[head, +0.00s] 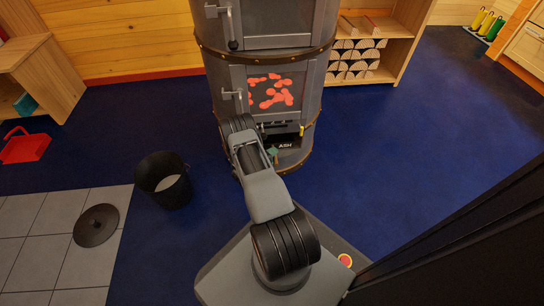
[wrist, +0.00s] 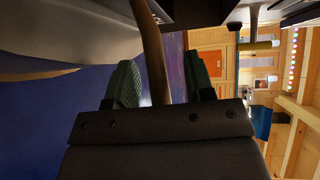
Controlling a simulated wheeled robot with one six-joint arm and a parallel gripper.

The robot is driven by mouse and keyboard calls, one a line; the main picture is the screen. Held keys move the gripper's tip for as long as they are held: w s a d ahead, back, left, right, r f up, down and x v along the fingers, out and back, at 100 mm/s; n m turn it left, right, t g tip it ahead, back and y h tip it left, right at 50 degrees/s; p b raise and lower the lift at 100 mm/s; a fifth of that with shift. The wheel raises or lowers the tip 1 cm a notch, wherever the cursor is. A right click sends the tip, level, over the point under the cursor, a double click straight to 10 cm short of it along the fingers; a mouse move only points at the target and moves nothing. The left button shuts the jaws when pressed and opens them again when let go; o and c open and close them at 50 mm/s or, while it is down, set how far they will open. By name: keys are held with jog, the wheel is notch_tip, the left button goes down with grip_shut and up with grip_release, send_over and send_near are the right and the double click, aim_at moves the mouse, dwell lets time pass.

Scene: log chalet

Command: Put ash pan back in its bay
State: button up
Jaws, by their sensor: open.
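The grey stove (head: 222,82) stands ahead with a glowing fire behind its glass. Low on its front is a dark ash section (head: 285,146) lettered "ASH", with a dark slot and a yellow-tipped part (head: 301,130) above it. I cannot clearly tell the ash pan from its bay here; my arm covers part of this area. My gripper (head: 272,152) is close in front of the ash section. In the wrist view my gripper (wrist: 160,72) has its two green fingers apart, with a brown band (wrist: 152,45) showing between them. No pan is seen held in the fingers.
A black bucket (head: 152,192) with grey contents stands on the blue floor at left. A round black lid (head: 96,226) lies on pale tiles. A red dustpan (head: 25,146) lies at far left. Blue floor at right is open.

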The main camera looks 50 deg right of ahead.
jog(key=a+r+p, duration=0.2)
jog(key=a+p, duration=0.2)
jog(key=a, duration=0.8)
jog(key=a+r+m+g+y, duration=0.2)
jog(key=a+r+m+y, duration=0.1)
jog(key=r+m, duration=0.65)
jog(key=a+r+m+g+y, duration=0.25)
jog(key=r+m, duration=0.45)
jog(key=r, duration=0.5)
jog(key=s+a+r+m+t+y, duration=0.3)
jog(key=s+a+r+m+y, duration=0.2)
jog(key=a+r+m, duration=0.3)
jog(key=s+a+r+m+t+y, duration=0.4)
jog(key=s+a+r+m+y, duration=0.1)
jog(key=a+r+m, duration=0.3)
jog(key=shift+a+r+m+y, duration=0.35)
jog(key=shift+a+m, duration=0.1)
jog(key=shift+m, duration=0.8)
jog(key=shift+s, duration=0.1)
